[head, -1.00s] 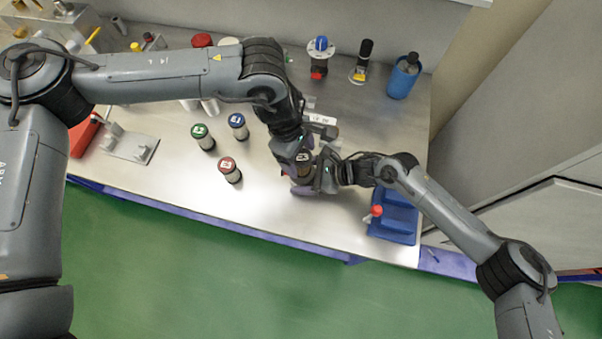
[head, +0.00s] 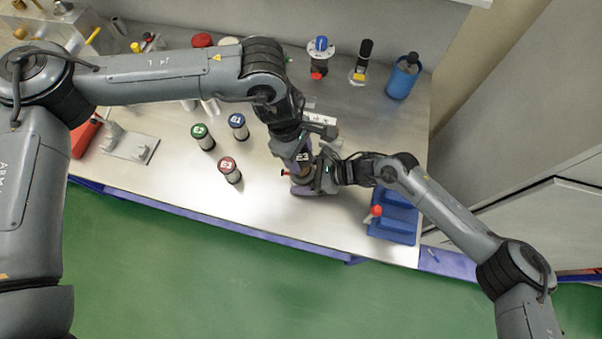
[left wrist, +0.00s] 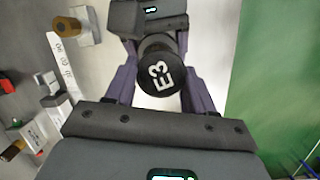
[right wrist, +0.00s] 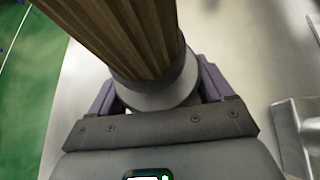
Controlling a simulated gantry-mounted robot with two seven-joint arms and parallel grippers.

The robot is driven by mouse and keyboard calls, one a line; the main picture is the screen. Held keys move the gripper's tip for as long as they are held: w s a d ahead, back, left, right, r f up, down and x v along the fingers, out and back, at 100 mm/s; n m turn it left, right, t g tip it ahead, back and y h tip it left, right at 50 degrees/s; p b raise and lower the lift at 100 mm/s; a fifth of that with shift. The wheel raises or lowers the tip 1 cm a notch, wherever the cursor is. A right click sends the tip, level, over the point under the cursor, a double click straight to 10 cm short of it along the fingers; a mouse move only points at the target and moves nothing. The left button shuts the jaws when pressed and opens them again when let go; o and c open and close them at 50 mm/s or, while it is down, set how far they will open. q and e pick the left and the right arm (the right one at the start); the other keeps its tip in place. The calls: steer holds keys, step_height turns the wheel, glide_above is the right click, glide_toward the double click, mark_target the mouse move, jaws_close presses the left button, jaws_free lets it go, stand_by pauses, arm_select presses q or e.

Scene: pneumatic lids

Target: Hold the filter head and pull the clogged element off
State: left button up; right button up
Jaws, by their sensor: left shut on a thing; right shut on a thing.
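The black cap (left wrist: 162,72) marked E3 sits between the fingers of my left gripper (left wrist: 160,85), which is shut on it. In the head view the E3 cap (head: 303,157) is at the middle right of the bench. Below the cap is the brown pleated clogged element (right wrist: 125,35), filling the top of the right wrist view. My right gripper (right wrist: 158,98) is shut on the pale grey round part (right wrist: 160,90), which I take as the filter head, at the pleats' lower end. Whether the two parts are separated is hidden.
Green (head: 201,132), blue (head: 238,122) and red-capped (head: 228,166) elements stand to the left. A blue tray (head: 392,222) with a red-topped item is at right. A blue bottle (head: 403,76) stands at the back. The bench's front middle is clear.

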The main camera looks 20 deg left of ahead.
arm_select(q)
steer(key=shift+r, duration=0.2)
arm_select(e)
steer(key=shift+d+f, duration=0.15)
steer(key=shift+f, duration=0.15)
arm_select(q)
steer(key=shift+d+v, duration=0.2)
steer(key=shift+v, duration=0.65)
steer(key=shift+d+v, duration=0.2)
steer(key=shift+v, duration=0.65)
steer(key=shift+r, duration=0.3)
steer(key=shift+d+v, duration=0.25)
steer(key=shift+v, duration=0.9)
steer(key=shift+d+v, duration=0.25)
steer(key=shift+v, duration=0.9)
arm_select(e)
steer(key=shift+r, duration=0.1)
arm_select(q)
steer(key=shift+r, duration=0.1)
steer(key=shift+s, duration=0.1)
arm_select(e)
steer(key=o, duration=1)
steer(key=shift+s, duration=0.1)
steer(key=shift+c, duration=0.2)
steer(key=shift+r, duration=0.1)
